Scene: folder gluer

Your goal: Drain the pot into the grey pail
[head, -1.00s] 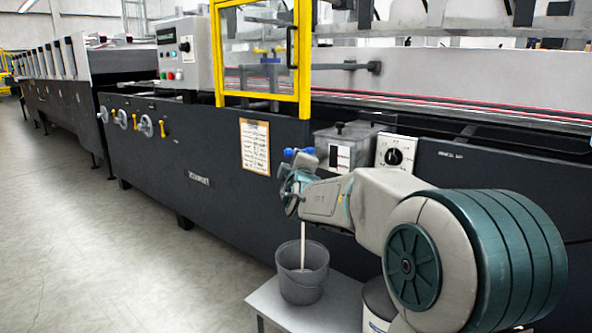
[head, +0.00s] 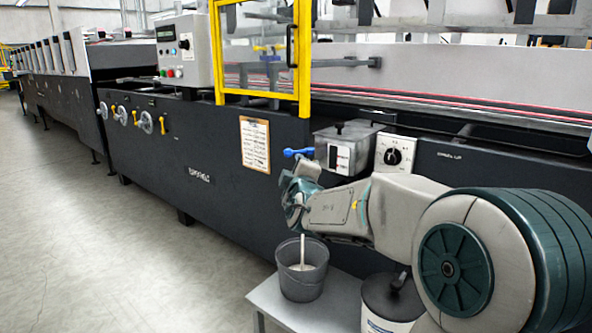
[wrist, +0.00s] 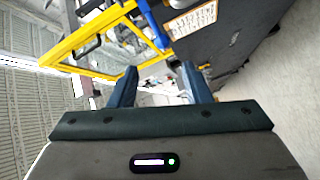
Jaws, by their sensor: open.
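The pot (head: 347,135), a grey metal box with a lid and a white-and-dark label, sits on the dark machine's side, behind my arm. The grey pail (head: 302,284) stands upright on a low grey stand below my wrist. A thin pale vertical streak (head: 302,249), looking like a liquid stream, runs from behind my wrist into the pail. Its upper end and any outlet under the pot are hidden by my arm. My gripper (head: 298,153) is left of the pot and above the pail. In the wrist view its blue fingers (wrist: 160,68) are apart, with nothing held between them.
A white drum with a dark lid (head: 392,297) stands right of the stand (head: 345,312), under my arm. A dial box (head: 397,153) is right of the pot. A yellow guard frame (head: 304,60) rises behind my gripper. The floor at left (head: 70,240) is clear.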

